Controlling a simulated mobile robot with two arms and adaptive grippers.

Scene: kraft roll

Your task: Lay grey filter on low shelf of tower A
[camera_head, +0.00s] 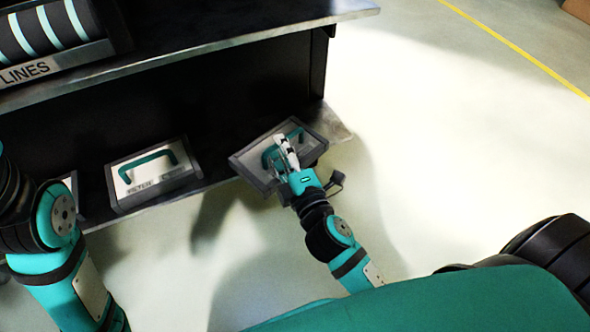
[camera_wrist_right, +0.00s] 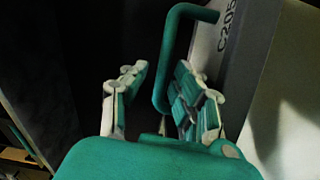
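A grey filter (camera_head: 250,155), a flat box with a dark grey frame, a pale face and a teal handle, is at the right end of the low shelf (camera_head: 335,130). It sits at an angle to the shelf; I cannot tell whether it rests fully on it. My right gripper (camera_head: 284,148) is at its handle. In the right wrist view the handle (camera_wrist_right: 172,50) runs down between the open fingers (camera_wrist_right: 160,90), closer to the right finger, with a gap on the left. The filter's face (camera_wrist_right: 212,45) shows the marking "C205". My left gripper is out of view.
Another grey filter with a teal handle (camera_head: 150,175) lies on the low shelf to the left, with part of one more beside it. The upper shelf (camera_head: 220,30) overhangs, carrying a labelled bin (camera_head: 60,55). Clear floor lies right of the shelf.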

